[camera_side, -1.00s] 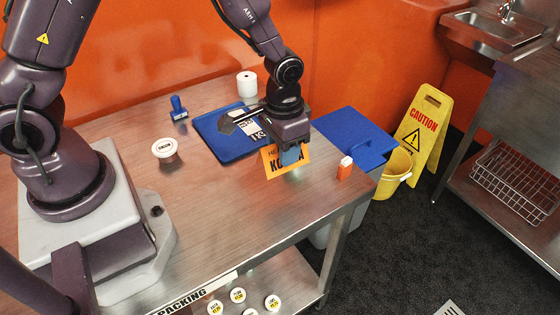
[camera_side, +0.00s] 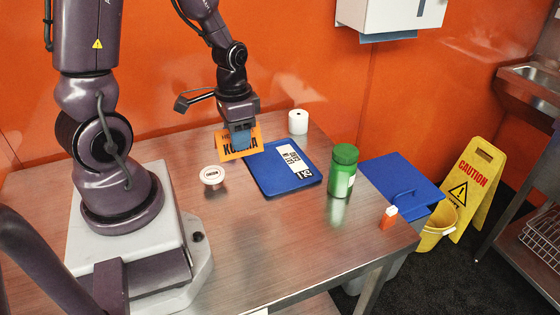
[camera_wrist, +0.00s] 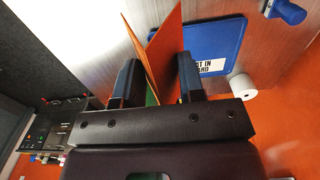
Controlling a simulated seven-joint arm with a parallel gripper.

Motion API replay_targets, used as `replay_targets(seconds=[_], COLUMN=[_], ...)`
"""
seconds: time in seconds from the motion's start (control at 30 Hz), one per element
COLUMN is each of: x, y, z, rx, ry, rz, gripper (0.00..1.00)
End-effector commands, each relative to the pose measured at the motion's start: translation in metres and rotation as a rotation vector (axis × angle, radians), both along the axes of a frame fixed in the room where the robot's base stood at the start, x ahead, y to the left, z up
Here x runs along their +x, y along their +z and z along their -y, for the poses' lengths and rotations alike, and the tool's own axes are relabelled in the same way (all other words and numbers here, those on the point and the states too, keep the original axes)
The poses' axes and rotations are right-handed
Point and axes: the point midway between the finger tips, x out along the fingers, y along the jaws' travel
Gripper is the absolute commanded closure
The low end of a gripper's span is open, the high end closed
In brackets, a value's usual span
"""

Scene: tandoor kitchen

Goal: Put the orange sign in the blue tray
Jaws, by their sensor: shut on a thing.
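The orange sign (camera_side: 225,146) has dark lettering, partly covered by my fingers. My gripper (camera_side: 240,138) is shut on it and holds it upright at the left back edge of the blue tray (camera_side: 268,180). In the wrist view, the sign (camera_wrist: 168,40) looks folded like a tent and stands between the fingers of my gripper (camera_wrist: 158,75). The blue tray (camera_wrist: 236,30) lies behind and right of it there. The tray is flat with a white lettered label on it. The sign's height above the table is hard to tell.
A green jar (camera_side: 343,172) stands just right of the tray. A white roll (camera_side: 298,122) is behind it, a white tub (camera_side: 212,175) is to the left, and a small orange bottle (camera_side: 389,217) is near the right edge. The front table is clear.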

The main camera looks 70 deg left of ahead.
Motion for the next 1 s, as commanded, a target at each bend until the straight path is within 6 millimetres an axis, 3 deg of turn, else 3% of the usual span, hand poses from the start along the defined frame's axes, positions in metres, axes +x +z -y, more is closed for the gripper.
replay_targets(seconds=[0.4, 0.7, 0.87, 1.0], x=[0.081, 0.113, 0.12, 0.122], y=[-0.042, -0.088, -0.097, -0.117], z=[-0.042, -0.059, -0.063, -0.064], rx=[-0.001, 0.0, 0.0, -0.002], ry=[-0.012, -0.011, -0.01, -0.01], rz=[-0.001, -0.001, -0.001, -0.004], gripper=[0.86, 0.86, 0.86, 0.86])
